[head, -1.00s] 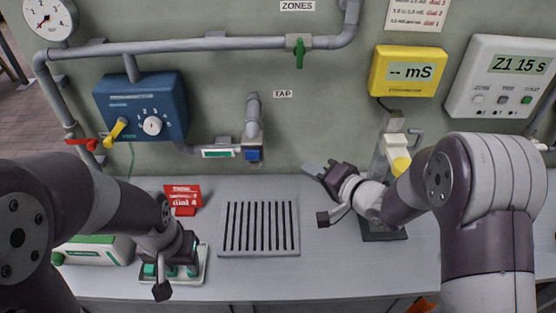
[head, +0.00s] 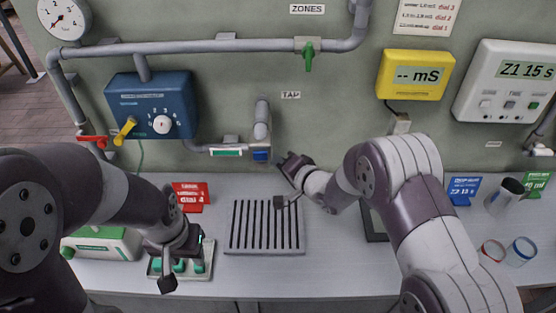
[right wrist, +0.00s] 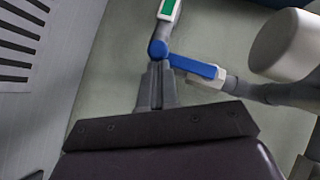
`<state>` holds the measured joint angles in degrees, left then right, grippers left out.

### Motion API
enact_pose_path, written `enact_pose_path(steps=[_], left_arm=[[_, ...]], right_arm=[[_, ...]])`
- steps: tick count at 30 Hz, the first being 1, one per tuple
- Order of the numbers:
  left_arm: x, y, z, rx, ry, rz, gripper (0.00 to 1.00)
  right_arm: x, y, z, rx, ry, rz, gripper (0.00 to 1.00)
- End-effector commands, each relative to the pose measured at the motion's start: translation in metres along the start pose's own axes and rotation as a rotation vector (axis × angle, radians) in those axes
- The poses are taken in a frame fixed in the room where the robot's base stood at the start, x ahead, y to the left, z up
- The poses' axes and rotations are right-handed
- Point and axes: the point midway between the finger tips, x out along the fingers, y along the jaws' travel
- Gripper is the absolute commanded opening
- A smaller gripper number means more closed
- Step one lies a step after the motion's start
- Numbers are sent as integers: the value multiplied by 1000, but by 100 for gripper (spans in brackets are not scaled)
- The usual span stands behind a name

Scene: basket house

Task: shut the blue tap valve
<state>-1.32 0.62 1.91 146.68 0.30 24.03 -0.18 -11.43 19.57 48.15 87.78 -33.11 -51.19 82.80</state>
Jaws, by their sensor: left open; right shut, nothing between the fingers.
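The blue tap valve (head: 261,155) sits on the pipe under the TAP label, above the back of the slotted drain plate. In the right wrist view its blue lever (right wrist: 195,68) lies slantwise just beyond my fingertips. My right gripper (head: 284,162) is just right of and below the valve, its fingers shut and empty. The shut fingertips (right wrist: 155,72) look very near the lever; I cannot tell whether they touch. My left gripper (head: 183,262) is open, low over a pale tray with green parts, away from the tap.
The slotted drain plate (head: 264,228) lies below the tap. A red valve (head: 92,141) and a green valve (head: 309,58) are on other pipes. A blue box (head: 152,105) with a yellow lever hangs at left. Glass cups (head: 520,251) stand at right.

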Motion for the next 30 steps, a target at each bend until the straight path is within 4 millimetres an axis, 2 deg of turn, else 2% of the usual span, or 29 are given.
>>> enact_pose_path(steps=[30], left_arm=[[15,0,2,0,0,0,43]], right_arm=[[6,2,7,96,0,-86,0]])
